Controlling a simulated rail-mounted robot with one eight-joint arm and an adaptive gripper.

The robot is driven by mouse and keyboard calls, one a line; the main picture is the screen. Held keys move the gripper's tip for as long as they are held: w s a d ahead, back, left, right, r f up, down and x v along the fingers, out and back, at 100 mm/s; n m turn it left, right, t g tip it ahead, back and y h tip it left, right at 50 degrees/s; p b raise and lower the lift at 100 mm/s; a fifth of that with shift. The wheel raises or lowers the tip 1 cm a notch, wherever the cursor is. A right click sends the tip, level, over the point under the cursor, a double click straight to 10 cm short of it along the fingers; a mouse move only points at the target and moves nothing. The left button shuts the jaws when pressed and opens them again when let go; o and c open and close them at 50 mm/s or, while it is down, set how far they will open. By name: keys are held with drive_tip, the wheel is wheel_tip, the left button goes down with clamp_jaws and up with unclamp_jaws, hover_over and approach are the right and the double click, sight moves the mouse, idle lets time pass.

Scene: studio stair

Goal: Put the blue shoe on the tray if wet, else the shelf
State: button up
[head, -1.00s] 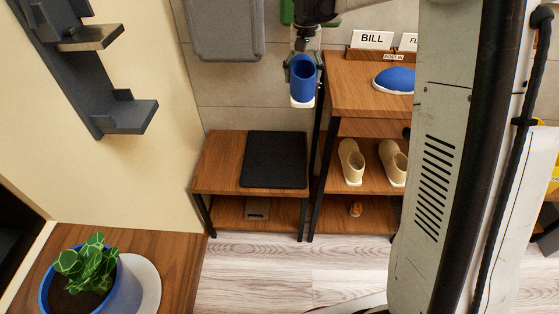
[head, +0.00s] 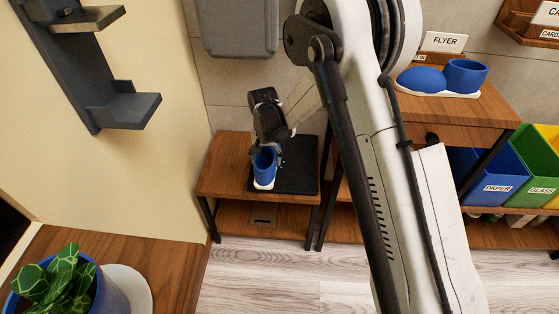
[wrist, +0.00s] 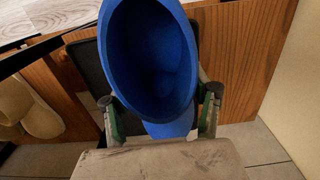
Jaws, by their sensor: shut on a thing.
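A blue shoe with a white sole (head: 264,166) is in my gripper (head: 266,149), upright, over the left part of the black tray (head: 298,172) on the low wooden bench. In the wrist view the blue shoe (wrist: 150,60) has its opening towards the camera, with a finger of my gripper (wrist: 160,98) on either side. I cannot tell if its sole touches the tray. No wetness can be made out. A second blue shoe (head: 440,78) stands on the wooden shelf unit (head: 455,108) at the right. Beige shoes (wrist: 30,108) show at the left in the wrist view.
My arm hides much of the shelf unit in the head view. A grey wall rack (head: 128,108) and a potted plant (head: 65,285) are at the left. Blue, green and yellow bins (head: 500,170) stand at the right. The bench's left end is bare.

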drive_tip(key=w+f, duration=0.2)
drive_tip(key=w, duration=0.1)
drive_tip(key=w+f+b, duration=0.1)
drive_tip(key=w+f, duration=0.1)
drive_tip(key=w, duration=0.1)
drive_tip(key=w+f+b, duration=0.1)
drive_tip(key=w, duration=0.2)
drive_tip(key=shift+w+d+f, duration=0.25)
drive_tip(key=shift+w+f, duration=0.05)
drive_tip(key=shift+f, duration=0.1)
drive_tip(key=shift+f+b, duration=0.75)
drive_tip(key=shift+f, duration=1.25)
drive_tip(key=shift+f, duration=0.1)
drive_tip(key=o, duration=1.4)
drive_tip(key=shift+o, duration=0.2)
